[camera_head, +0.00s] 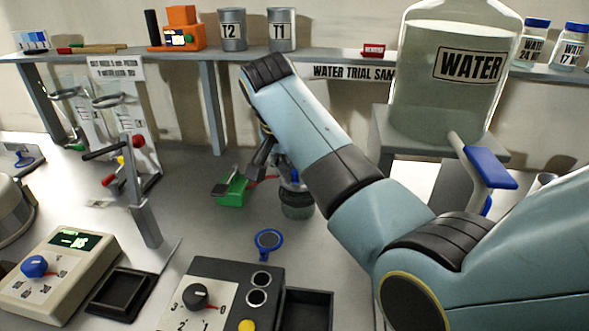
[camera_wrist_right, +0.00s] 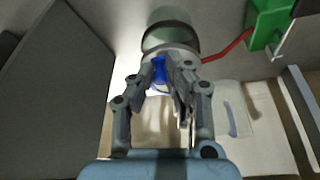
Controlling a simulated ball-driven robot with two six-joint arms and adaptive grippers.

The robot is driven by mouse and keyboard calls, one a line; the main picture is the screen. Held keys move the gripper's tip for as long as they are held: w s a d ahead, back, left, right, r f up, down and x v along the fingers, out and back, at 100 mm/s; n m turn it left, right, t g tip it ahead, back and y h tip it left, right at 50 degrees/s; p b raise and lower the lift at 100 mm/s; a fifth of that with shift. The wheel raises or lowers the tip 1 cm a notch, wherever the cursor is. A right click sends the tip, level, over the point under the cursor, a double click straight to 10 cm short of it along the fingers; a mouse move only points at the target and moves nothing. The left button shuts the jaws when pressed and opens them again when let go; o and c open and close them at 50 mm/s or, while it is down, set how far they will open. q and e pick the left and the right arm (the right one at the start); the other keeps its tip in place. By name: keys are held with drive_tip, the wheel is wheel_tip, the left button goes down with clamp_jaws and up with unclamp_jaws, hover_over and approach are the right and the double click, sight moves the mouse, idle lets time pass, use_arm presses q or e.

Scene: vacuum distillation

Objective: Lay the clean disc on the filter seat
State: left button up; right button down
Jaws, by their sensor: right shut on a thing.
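My right gripper (camera_head: 272,158) reaches down at the middle of the bench, mostly hidden behind its own arm. In the right wrist view its fingers (camera_wrist_right: 170,78) are shut on a small blue piece (camera_wrist_right: 158,72), just at the rim of a dark-banded glass vessel (camera_wrist_right: 170,38). That vessel (camera_head: 297,208) stands on the bench in the head view, its top partly hidden by my arm. I cannot tell whether the blue piece belongs to the disc, nor see a filter seat clearly. A blue-rimmed round piece (camera_head: 268,241) lies on the bench in front. My left gripper is not in view.
A green block (camera_head: 232,191) with a red tube stands left of the vessel. A clamp stand (camera_head: 140,205) is further left. Control boxes (camera_head: 60,270) and (camera_head: 215,300) line the front. A large water bottle (camera_head: 450,85) stands right.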

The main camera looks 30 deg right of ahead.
drive_tip(key=shift+f, duration=0.5)
drive_tip(key=c, duration=1.2)
unclamp_jaws()
drive_tip(key=shift+c, duration=0.2)
drive_tip(key=v, duration=0.7)
drive_tip(key=shift+r, duration=0.2)
drive_tip(key=shift+s+a, duration=0.1)
drive_tip(key=shift+s, duration=0.05)
